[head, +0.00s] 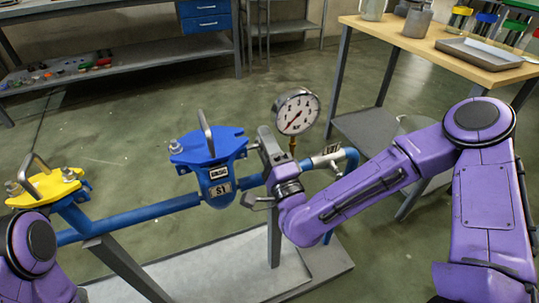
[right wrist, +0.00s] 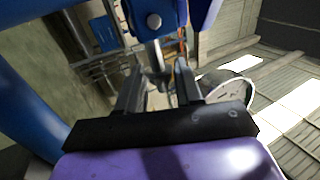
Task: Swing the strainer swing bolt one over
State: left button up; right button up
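The blue strainer (head: 219,180), labelled S1, sits in the blue pipe run in the middle of the head view. Its blue lid (head: 208,147) carries an upright metal handle, and a swing bolt with a nut (head: 175,147) shows at the lid's left edge. My right gripper (head: 259,172) is at the strainer's right side. In the right wrist view, the right gripper's fingers (right wrist: 157,82) are spread apart. A metal bolt (right wrist: 157,55) hangs from a blue lug between their tips; whether they touch it cannot be told. My left gripper is out of view.
A pressure gauge (head: 297,112) stands close behind my right gripper. A yellow-lidded strainer (head: 45,188) is at the left, near my left arm. A wooden table (head: 440,50) with glassware and a tray is at the back right. Open floor lies behind the pipe.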

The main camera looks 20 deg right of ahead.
jog(key=p+v, duration=0.2)
jog(key=v, duration=0.7)
jog(key=shift+a, duration=0.2)
